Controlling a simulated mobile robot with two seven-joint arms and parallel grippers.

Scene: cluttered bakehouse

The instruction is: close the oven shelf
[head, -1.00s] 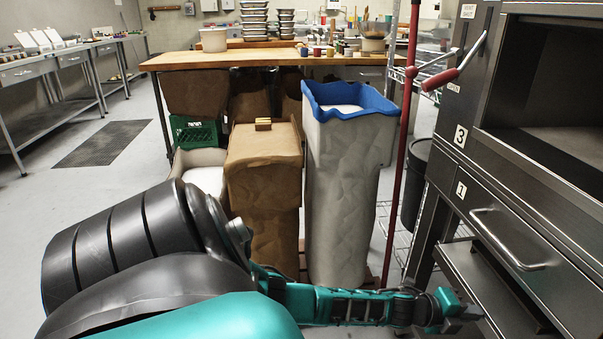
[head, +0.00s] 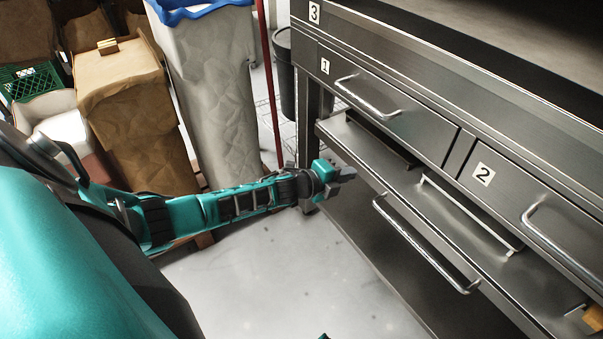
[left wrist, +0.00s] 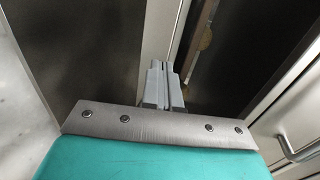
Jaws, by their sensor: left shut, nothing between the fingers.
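The steel oven shelf (head: 408,190) sticks out below the oven's numbered drawers, with a long bar handle (head: 425,247) along its front edge. My left gripper (head: 350,173) is shut and empty. In the head view it appears beside the shelf's left front part, left of the bar handle; I cannot tell whether it touches the shelf. In the left wrist view the closed fingers (left wrist: 164,84) point toward a pale metal strip between dark surfaces. My right gripper is not in view.
Drawers 1 (head: 385,105) and 2 (head: 535,205) are shut above the shelf, their handles sticking out. Pale floor (head: 290,275) is clear in front.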

